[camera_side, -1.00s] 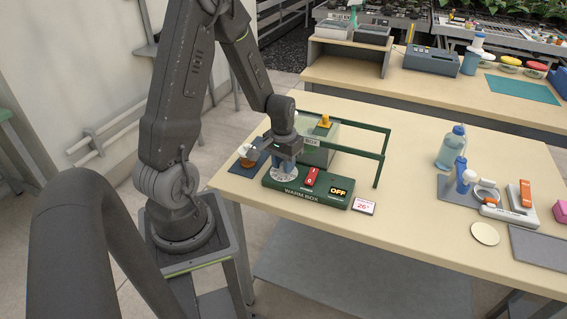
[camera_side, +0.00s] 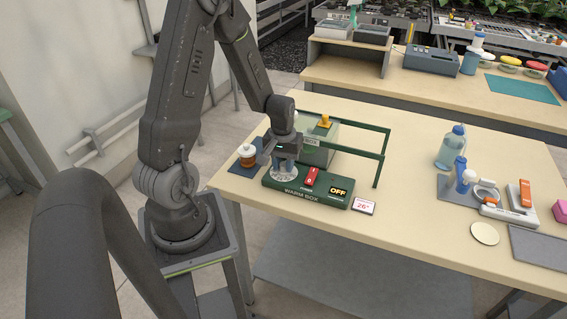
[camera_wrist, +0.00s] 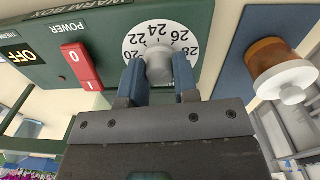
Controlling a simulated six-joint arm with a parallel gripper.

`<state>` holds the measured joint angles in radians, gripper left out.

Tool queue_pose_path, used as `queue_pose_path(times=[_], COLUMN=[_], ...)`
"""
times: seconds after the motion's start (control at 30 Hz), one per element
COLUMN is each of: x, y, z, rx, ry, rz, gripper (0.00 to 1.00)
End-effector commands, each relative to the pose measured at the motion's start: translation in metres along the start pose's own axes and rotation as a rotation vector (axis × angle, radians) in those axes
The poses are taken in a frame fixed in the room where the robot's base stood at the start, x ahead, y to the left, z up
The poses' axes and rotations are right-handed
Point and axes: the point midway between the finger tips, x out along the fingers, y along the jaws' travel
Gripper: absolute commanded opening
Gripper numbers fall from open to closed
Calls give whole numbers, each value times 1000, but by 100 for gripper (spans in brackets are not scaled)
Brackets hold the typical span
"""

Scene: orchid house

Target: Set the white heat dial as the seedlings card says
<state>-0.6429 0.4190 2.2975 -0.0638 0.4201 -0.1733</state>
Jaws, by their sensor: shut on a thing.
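The white heat dial (camera_wrist: 158,62) is on the dark green warm box panel (camera_side: 299,200). A white scale plate (camera_wrist: 134,40) around it carries the numbers 20 to 28. My gripper (camera_side: 284,166) points down at the dial, and its two blue fingers (camera_wrist: 160,76) are shut on the knob from both sides. The fingers and knob hide part of the scale, and I cannot tell which number the knob points to. The card (camera_side: 364,206) lies just right of the panel and reads 26°; its smaller print is unreadable.
The red power switch (camera_side: 311,177) and a display (camera_side: 339,191) reading OFF are right of the dial. A brown jar with a white lid (camera_side: 247,155) stands close left. A green rail (camera_side: 384,160) rises behind. The table's middle is clear.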

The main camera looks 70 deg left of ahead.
Motion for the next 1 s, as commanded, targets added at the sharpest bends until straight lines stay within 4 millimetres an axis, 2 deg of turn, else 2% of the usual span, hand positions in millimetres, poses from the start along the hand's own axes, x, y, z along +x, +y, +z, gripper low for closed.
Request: queue_pose_path(times=[0.07,0.1,0.37,0.6,0.73,0.87,1.0], x=[0,0,0,-1,-9,-29,-62], y=[0,0,0,0,0,0,0], z=[0,0,0,0,-1,-1,-1], rx=[0,1,1,2,2,2,2], ry=[2,2,1,1,4,8,9], rz=[0,0,0,0,1,1,2], gripper=[4,29,54,54,54,54,54])
